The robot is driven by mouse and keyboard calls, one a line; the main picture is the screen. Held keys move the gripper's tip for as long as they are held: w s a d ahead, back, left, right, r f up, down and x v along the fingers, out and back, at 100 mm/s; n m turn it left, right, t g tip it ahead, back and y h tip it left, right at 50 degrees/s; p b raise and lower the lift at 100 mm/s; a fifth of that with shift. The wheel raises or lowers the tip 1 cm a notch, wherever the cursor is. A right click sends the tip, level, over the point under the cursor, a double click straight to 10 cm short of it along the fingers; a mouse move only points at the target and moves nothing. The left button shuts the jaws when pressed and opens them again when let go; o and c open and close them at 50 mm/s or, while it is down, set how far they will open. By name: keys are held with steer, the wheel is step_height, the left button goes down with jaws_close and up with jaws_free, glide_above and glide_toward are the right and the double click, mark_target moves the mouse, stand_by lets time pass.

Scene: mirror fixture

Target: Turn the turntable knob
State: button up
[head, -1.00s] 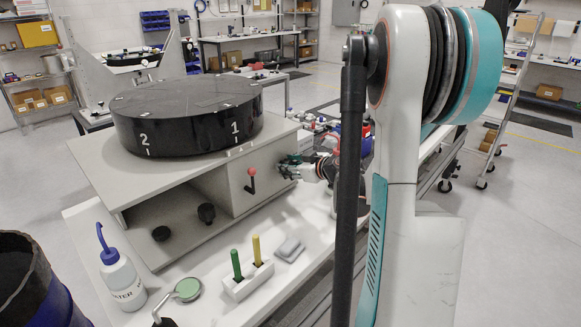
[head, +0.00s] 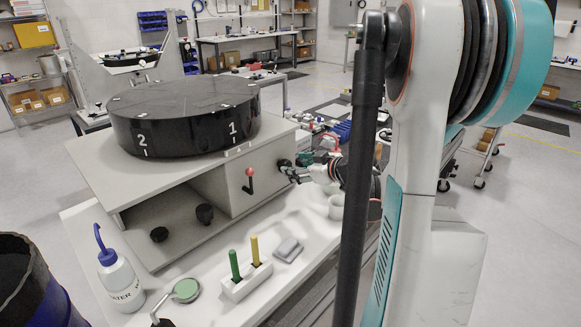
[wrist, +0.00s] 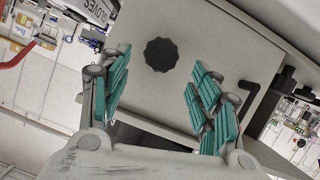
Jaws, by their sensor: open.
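The black lobed turntable knob (wrist: 161,54) is on the grey panel of the turntable box, ahead of my fingertips in the wrist view. In the head view the knob (head: 284,164) shows as a small dark spot at the box's right side, partly behind my fingers. My gripper (wrist: 160,85) is open, with teal finger pads apart on both sides and nothing between them. In the head view my gripper (head: 296,171) is close to the box side; the exact gap cannot be told. The black turntable (head: 185,120) on top shows the marks 1 and 2.
A red-tipped lever (head: 250,180) is on the box front, left of my gripper. Two loose black knobs (head: 205,213) are in the open bay. A white block (head: 246,279) with green and yellow pegs, a wash bottle (head: 121,280) and a round mirror (head: 186,290) stand in front.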

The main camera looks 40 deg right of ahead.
steer(key=v, duration=0.7)
steer(key=shift+w+a, duration=0.1)
